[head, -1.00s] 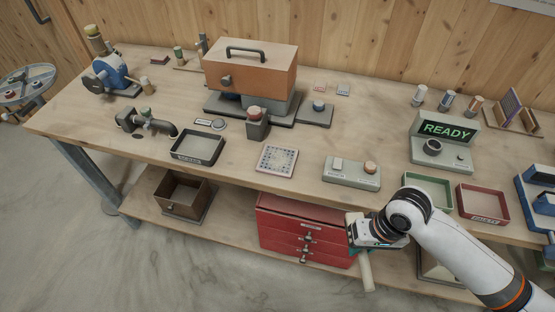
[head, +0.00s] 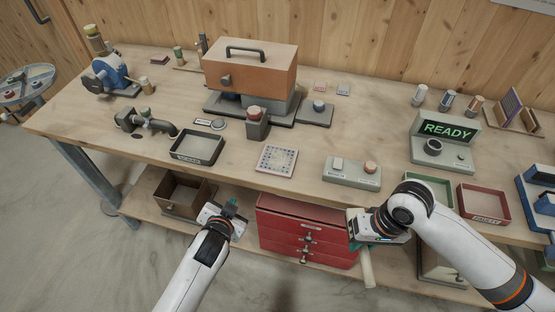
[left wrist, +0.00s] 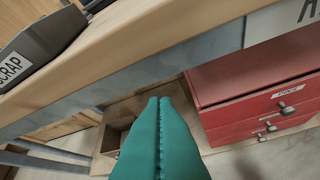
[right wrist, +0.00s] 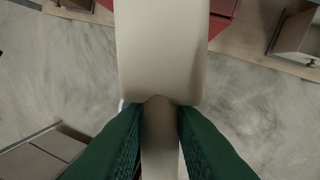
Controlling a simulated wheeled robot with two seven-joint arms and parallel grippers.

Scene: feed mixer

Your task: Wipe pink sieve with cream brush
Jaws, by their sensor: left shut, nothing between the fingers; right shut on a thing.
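My right gripper (head: 362,248) is in front of the table's front edge, shut on the cream brush (head: 367,269), which hangs down. In the right wrist view the green fingers grip the brush's narrow handle, and its broad cream part (right wrist: 162,50) extends beyond them. My left gripper (head: 231,207) is shut and empty, in front of the lower shelf; its green fingers (left wrist: 160,105) meet in the left wrist view. I cannot identify the pink sieve for sure; a small flat pinkish square (head: 320,86) lies at the back of the table, apart from both grippers.
The table's front edge (head: 228,176) lies above both grippers. A red drawer unit (head: 290,225) and an open brown box (head: 183,195) stand on the lower shelf. A rack (head: 514,116) with upright panels stands at the back right. A scrap tray (head: 197,159) sits near the front edge.

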